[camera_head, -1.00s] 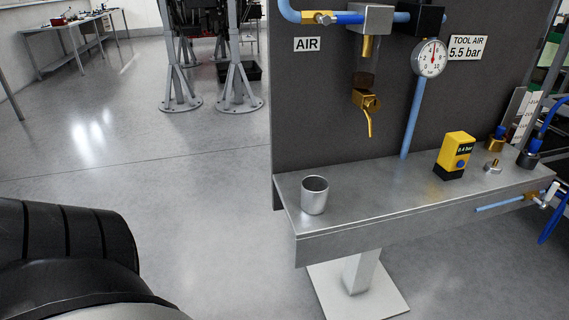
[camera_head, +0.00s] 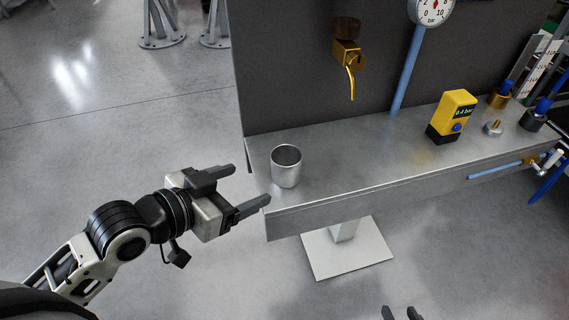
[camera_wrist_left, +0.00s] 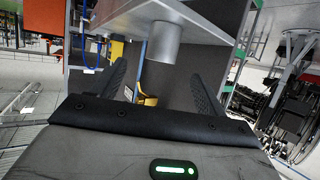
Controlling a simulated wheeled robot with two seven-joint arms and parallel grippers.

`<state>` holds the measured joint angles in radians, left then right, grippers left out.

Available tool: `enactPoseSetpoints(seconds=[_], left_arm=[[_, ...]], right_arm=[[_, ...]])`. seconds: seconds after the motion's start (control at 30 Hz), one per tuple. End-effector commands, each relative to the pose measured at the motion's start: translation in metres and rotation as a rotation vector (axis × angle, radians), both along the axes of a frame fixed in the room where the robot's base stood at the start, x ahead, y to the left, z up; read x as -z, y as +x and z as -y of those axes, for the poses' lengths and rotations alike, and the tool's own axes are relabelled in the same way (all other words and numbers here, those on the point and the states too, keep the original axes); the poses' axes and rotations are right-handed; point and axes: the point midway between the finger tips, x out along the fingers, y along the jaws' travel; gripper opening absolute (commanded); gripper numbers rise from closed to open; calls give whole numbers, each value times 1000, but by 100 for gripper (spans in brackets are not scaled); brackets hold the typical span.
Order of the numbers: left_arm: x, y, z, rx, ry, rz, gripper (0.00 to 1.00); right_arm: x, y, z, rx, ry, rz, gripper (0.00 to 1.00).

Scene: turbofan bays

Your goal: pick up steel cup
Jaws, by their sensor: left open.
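The steel cup (camera_head: 286,170) stands upright near the left end of the metal shelf (camera_head: 360,160). It looks empty. My left gripper (camera_head: 247,187) is open just left of the cup, its two fingers pointing toward it and apart from it. In the left wrist view the cup (camera_wrist_left: 163,45) appears upside down, beyond and between the two open fingers (camera_wrist_left: 162,82). The tips of my right gripper (camera_head: 400,312) show at the bottom edge of the head view, spread apart and empty, well below the shelf.
A brass drain spout (camera_head: 350,75) hangs from the dark panel (camera_head: 290,70) behind the cup. A yellow gauge box (camera_head: 456,112), fittings and a blue pipe (camera_head: 408,75) are to the right. The shelf between cup and box is clear. A white pedestal foot (camera_head: 345,255) stands below.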

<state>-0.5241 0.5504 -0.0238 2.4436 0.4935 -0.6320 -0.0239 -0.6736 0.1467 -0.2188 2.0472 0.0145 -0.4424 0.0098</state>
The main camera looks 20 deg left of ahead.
Motion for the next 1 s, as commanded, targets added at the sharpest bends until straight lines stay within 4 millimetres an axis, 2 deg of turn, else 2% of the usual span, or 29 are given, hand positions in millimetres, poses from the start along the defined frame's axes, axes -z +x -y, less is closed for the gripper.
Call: enactPoseSetpoints(seconds=[0.1, 0.3, 0.63, 0.8, 1.0], left_arm=[[9, 23, 11, -3, -4, 5, 74], [25, 57, 28, -2, -4, 3, 74], [37, 82, 38, -2, -2, 0, 74], [45, 106, 44, -2, -2, 0, 74], [53, 121, 52, -1, 0, 0, 74]], right_arm=[[-1, 0, 0, 0, 0, 1, 36], [-3, 3, 0, 1, 0, 10, 36], [-8, 9, 1, 1, 0, 26, 36], [-11, 9, 1, 2, -1, 26, 36], [-9, 9, 1, 2, -1, 25, 36]])
